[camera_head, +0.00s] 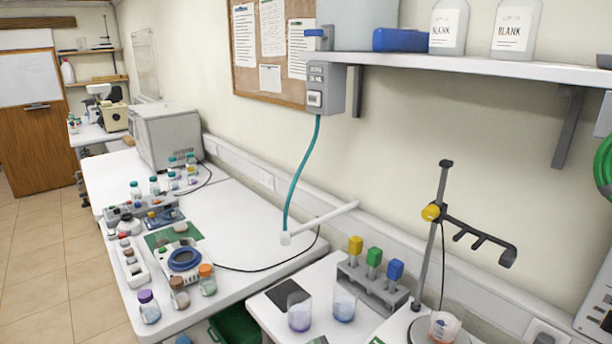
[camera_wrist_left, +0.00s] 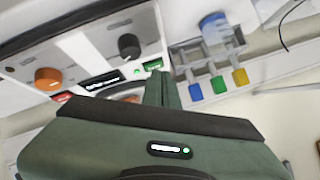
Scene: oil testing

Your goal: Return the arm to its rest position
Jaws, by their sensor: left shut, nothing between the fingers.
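My left gripper (camera_wrist_left: 163,88) shows only in the left wrist view, where its dark green body fills the lower part. Its fingers are shut together with nothing visible between them. The fingers point toward a white panel (camera_wrist_left: 85,60) with an orange knob, a black knob and a green light. The gap between the fingers and the panel is hard to judge. Neither arm and neither gripper shows in the head view. My right gripper is in no view.
A rack (camera_head: 376,281) with yellow, green and blue tops stands on the bench (camera_head: 262,300) beside beakers. Near it are a stand (camera_head: 444,200) and a shelf (camera_head: 480,70) with bottles. Several jars and a balance (camera_head: 184,258) crowd the left bench. Floor (camera_head: 40,250) is clear at left.

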